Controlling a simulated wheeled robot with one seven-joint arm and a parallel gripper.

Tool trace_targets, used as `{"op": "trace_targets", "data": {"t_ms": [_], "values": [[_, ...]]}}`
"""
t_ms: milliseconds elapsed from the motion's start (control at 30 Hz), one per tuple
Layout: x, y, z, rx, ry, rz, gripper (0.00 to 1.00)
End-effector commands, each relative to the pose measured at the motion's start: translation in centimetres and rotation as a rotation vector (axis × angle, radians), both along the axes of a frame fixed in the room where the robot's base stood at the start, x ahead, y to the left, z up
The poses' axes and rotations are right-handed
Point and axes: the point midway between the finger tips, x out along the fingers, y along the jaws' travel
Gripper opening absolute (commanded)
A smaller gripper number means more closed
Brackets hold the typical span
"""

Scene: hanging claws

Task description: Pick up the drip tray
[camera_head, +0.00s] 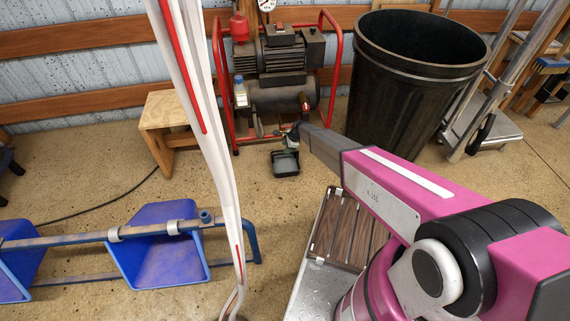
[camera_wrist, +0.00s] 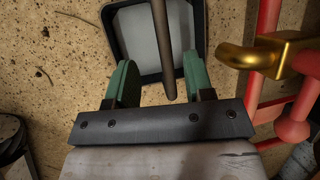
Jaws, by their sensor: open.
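The drip tray (camera_head: 285,171) is a small dark square tray on the concrete floor in front of the compressor. In the wrist view the tray (camera_wrist: 133,35) shows a black rim and pale grey inside, cut off at the top edge. My gripper (camera_head: 291,139) is over the tray's far side in the head view. In the wrist view my gripper (camera_wrist: 160,68) has its two green fingers wide apart, with the tray's near rim between or below them. I cannot tell whether they touch it. A dark rod (camera_wrist: 162,45) hides part of the tray.
The compressor (camera_head: 280,65) in a red tube frame stands behind the tray. A brass tap (camera_wrist: 265,55) is close right of my gripper. A black bin (camera_head: 400,90) stands right, a wooden stool (camera_head: 165,125) left. Blue bins (camera_head: 165,260) lie at lower left. Floor around the tray's front is open.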

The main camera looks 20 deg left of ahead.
Motion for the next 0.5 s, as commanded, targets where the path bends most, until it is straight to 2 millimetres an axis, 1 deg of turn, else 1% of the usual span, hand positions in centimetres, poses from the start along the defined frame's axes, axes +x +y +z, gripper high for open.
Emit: {"op": "trace_targets", "data": {"t_ms": [33, 100, 333, 500], "values": [[0.1, 0.5, -1.0, 0.0, 0.0, 0.001, 0.48], [0.1, 0.8, -1.8, 0.0, 0.0, 0.001, 0.48], [0.1, 1.4, -3.0, -0.001, -0.001, 0.002, 0.48], [0.4, 2.4, -5.0, -0.001, -0.001, 0.003, 0.48]]}}
